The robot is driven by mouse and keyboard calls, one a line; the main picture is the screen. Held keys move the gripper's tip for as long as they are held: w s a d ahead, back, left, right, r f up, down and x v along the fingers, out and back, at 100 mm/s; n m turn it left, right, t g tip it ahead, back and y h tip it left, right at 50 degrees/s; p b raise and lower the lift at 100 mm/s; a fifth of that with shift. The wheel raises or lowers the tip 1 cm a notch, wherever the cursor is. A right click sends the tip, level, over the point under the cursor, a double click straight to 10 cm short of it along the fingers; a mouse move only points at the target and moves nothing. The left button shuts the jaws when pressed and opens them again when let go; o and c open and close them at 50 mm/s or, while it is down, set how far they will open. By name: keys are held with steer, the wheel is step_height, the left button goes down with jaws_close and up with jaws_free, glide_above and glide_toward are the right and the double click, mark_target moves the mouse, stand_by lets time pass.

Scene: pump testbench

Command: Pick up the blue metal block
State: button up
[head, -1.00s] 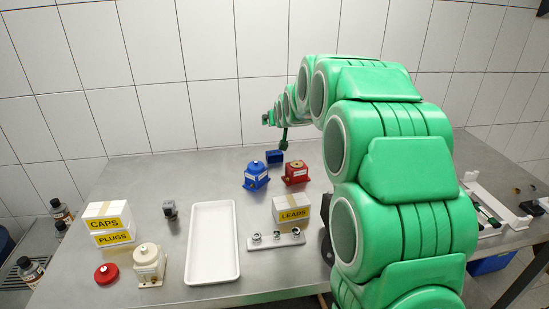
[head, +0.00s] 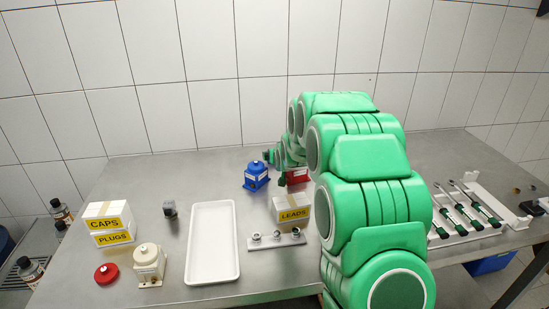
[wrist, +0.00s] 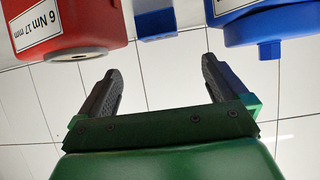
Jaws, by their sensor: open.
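The blue metal block (wrist: 156,22) shows at the top middle of the wrist view, between a red unit (wrist: 68,25) on the left and a blue unit (wrist: 257,25) on the right. My gripper (wrist: 158,66) is open and empty, its dark fingers spread below the block in that view. The block lies in line with the gap between the fingers, apart from them. In the head view the end of my arm hides most or all of the block, behind the blue unit (head: 256,177) and the red unit (head: 298,177).
A white tray (head: 212,275) lies mid-table. The LEADS box (head: 291,212) and a plate with several fittings (head: 277,243) stand to its right. The CAPS and PLUGS boxes (head: 108,222), a cream unit (head: 149,263) and a red disc (head: 106,273) are at left. The tiled wall (head: 200,80) closes the back.

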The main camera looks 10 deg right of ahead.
steer(key=shift+x, duration=5.85)
steer(key=shift+d+f, duration=0.1)
steer(key=c, duration=1.2)
